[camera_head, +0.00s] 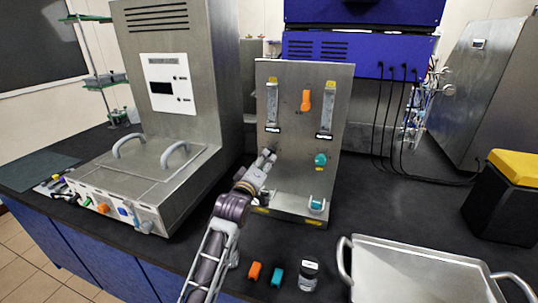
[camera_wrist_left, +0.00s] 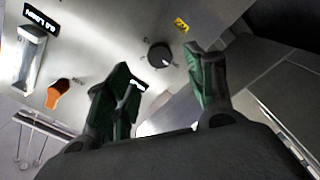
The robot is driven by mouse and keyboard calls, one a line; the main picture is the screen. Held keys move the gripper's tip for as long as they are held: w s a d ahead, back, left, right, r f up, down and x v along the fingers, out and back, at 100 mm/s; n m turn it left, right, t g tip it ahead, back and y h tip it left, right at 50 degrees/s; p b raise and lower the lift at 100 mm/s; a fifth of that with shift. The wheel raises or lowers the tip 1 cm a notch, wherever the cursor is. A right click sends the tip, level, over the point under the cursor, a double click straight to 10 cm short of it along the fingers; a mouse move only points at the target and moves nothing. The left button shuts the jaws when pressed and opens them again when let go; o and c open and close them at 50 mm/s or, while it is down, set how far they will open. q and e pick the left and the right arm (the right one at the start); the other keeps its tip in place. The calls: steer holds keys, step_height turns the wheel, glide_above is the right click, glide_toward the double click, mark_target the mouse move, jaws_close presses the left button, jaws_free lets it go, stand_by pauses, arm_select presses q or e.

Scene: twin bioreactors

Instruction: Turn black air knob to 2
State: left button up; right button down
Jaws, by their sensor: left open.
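The black knob (camera_wrist_left: 159,55) is round and dark with a light mark, set on the metal panel (camera_head: 290,85). In the wrist view it shows beyond and between the two green-padded fingers of my left gripper (camera_wrist_left: 160,64), which is open. The fingers appear apart from the knob; the exact gap cannot be told. In the head view my left gripper (camera_head: 267,157) is at the lower left of the panel and hides the black knob. The numbers around the knob are not readable. My right gripper is not in view.
The panel also carries an orange knob (camera_head: 306,99), a teal knob (camera_head: 320,159) and two flow tubes. A metal unit with handles (camera_head: 150,165) stands on the left. Loose orange (camera_head: 254,271) and teal (camera_head: 277,277) pieces, a small jar (camera_head: 308,275) and a tray (camera_head: 420,244) lie in front.

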mark_target(271, 151)
arm_select(q)
steer(key=x, duration=0.7)
steer(key=c, duration=1)
steer(key=shift+c, duration=0.3)
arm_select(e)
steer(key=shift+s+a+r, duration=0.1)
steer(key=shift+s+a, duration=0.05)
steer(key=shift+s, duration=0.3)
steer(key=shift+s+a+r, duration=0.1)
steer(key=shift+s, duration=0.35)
